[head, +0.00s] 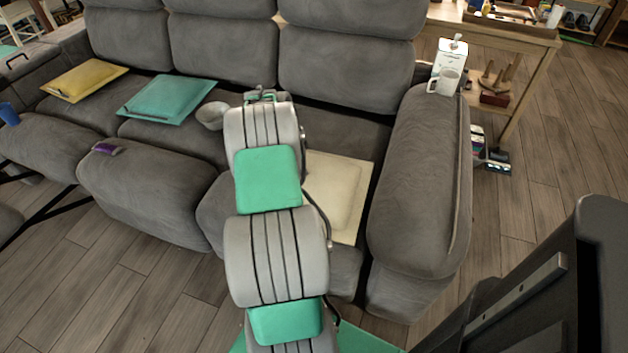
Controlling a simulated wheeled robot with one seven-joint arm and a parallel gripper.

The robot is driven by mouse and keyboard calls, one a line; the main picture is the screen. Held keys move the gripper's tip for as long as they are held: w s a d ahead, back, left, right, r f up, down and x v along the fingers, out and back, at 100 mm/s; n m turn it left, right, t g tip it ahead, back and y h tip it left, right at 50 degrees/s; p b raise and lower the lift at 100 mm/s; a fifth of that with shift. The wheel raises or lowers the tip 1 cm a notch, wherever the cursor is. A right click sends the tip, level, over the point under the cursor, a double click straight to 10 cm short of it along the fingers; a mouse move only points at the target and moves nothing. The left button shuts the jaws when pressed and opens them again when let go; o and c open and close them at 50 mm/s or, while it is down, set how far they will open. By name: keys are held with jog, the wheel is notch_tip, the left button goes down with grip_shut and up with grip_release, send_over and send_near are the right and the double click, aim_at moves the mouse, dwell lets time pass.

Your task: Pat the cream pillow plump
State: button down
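The cream pillow (345,187) lies flat on the right seat of the grey sofa, near the right armrest. It is square, with a raised middle and a flat border. My arm crosses in front of its left side and hides that part. My arm reaches from the bottom of the picture up over the sofa seat, to the left of the pillow.
A yellow pillow (84,80), a teal pillow (168,99) and a grey bowl (211,116) sit on the sofa (150,190). A purple item (107,149) lies on a footrest. Wooden floor is clear in front.

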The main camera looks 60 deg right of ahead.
jog(key=shift+r+p, duration=0.75)
jog(key=shift+r, duration=0.35)
